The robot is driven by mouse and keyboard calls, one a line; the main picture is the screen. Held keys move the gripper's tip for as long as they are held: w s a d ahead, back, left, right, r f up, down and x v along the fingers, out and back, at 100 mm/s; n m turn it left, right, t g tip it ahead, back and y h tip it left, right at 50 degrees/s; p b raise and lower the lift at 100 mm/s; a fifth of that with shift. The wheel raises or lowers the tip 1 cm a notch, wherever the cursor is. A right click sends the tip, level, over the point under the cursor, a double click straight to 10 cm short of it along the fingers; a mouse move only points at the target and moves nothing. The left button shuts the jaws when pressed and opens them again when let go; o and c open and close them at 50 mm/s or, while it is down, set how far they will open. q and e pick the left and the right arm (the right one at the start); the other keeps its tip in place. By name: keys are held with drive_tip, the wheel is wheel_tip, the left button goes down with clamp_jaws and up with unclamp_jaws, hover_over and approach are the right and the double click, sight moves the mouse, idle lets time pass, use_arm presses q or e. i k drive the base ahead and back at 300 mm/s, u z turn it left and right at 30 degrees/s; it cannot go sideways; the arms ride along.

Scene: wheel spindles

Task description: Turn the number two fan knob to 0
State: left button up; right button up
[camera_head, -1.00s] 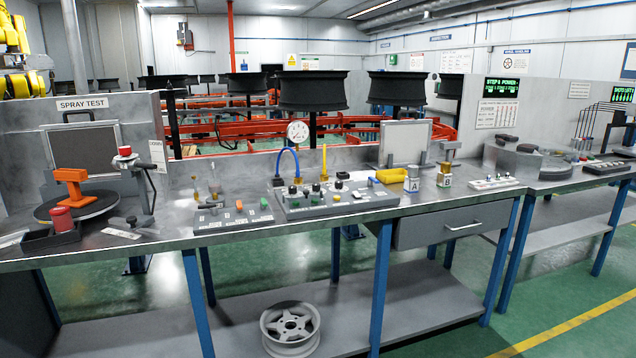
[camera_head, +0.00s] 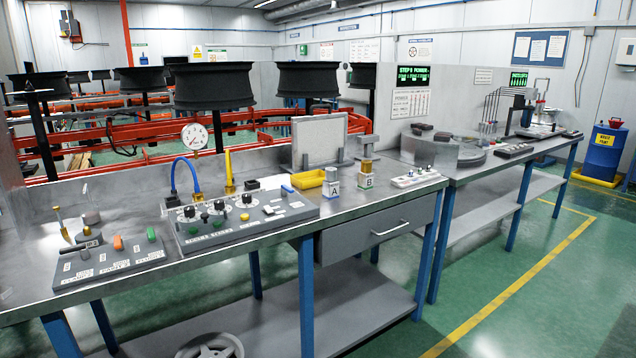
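A grey sloped control panel (camera_head: 250,222) stands on the metal bench, with several dark-topped round knobs on white dials. One knob (camera_head: 189,212) is at the left of the row, another (camera_head: 219,206) is in the middle and a third (camera_head: 246,200) is to the right. The panel's labels are too small to read, so I cannot tell which knob is fan number two or where each points. A smaller switch panel (camera_head: 110,262) with orange and green switches lies to its left. Neither gripper is in view.
A yellow bin (camera_head: 309,180), blocks marked A (camera_head: 334,190) and B (camera_head: 366,181), and a small white-topped panel (camera_head: 415,178) stand farther right on the bench. A pressure gauge (camera_head: 194,137) and blue hose (camera_head: 176,172) rise behind the panel. The green floor in front is clear.

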sight(246, 197)
drive_tip(key=z, duration=0.2)
drive_tip(key=i, duration=0.95)
drive_tip(key=u, duration=0.25)
